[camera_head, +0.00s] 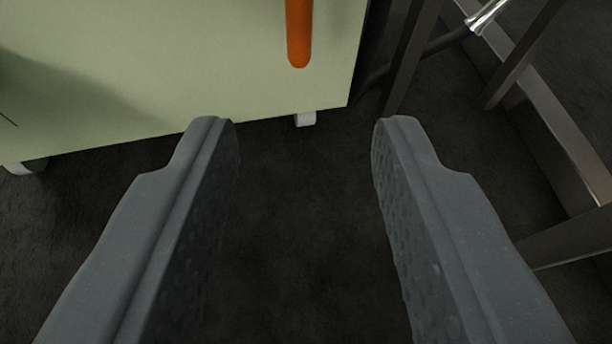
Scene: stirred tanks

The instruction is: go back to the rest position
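My gripper (304,125) is open, its two grey fingers spread wide apart with textured inner pads. Nothing is between the fingers; only dark floor (300,220) shows in the gap. The fingertips point toward the lower edge of a pale green cabinet (180,60). Whether they touch it cannot be told, but no contact shows. The rest of my arm is out of view.
The cabinet carries an orange vertical handle (299,35) and stands on small white feet (306,119). A dark metal frame (560,135) with bars fills the right side. A shiny metal fitting (485,17) is at the top right. Dark floor lies open below the cabinet.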

